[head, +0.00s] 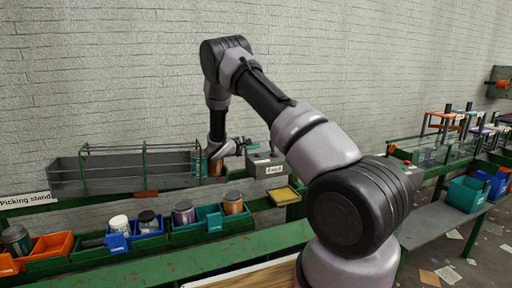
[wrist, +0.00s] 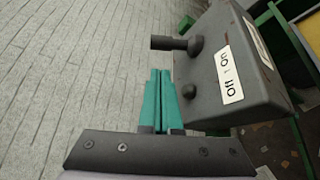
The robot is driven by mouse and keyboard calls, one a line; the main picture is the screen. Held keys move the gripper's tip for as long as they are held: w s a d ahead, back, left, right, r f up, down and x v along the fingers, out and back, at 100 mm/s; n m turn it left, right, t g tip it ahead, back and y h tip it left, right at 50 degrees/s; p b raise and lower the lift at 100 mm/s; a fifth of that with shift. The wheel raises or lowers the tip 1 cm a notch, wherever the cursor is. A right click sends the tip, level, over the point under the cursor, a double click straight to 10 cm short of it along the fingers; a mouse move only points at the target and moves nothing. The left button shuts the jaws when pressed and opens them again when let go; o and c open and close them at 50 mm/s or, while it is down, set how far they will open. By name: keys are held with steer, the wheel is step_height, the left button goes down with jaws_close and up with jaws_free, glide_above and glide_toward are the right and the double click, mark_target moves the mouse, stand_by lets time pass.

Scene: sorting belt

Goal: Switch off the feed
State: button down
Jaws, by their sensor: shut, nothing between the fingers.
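The grey feed box (head: 265,163) stands at the right end of the picking stand, with a "Feed" label on its front. In the wrist view, the box (wrist: 245,75) fills the upper right and bears a white "Off | On" label (wrist: 230,75). A dark lever (wrist: 172,43) sticks out from it, level with the "On" end. A small round dark knob (wrist: 189,91) sits nearer the "Off" end. My gripper (wrist: 160,73) has teal fingers, shut and empty. Its tips are just below the lever in the picture; I cannot tell whether they touch. It also shows in the head view (head: 242,145), beside the box.
A long grey trough (head: 70,178) with green rails lies left of the box. A yellow-rimmed tray (head: 285,196) is just in front of it. Blue bins (head: 150,236) and orange bins (head: 52,246) with jars line the front shelf. A brick wall stands behind.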

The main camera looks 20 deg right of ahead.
mark_target(272, 147)
steer(key=x, duration=0.7)
steer(key=shift+s+r, duration=0.2)
steer(key=shift+s, duration=0.05)
stand_by(0.8)
steer(key=shift+s+r+m+t+h, duration=0.1)
steer(key=shift+s+m+t+h, duration=0.2)
steer(key=shift+m, duration=0.3)
steer(key=shift+s+r+m+t+h, duration=0.1)
steer(key=shift+s+m+t+h, duration=0.1)
steer(key=shift+m+t, duration=0.3)
steer(key=shift+s+r+m+t+h, duration=0.1)
steer(key=shift+s+m+t+h, duration=0.35)
steer(key=shift+m, duration=0.65)
steer(key=shift+s+g, duration=0.25)
steer(key=shift+s, duration=0.05)
steer(key=shift+s+d, duration=0.1)
steer(key=shift+s, duration=0.95)
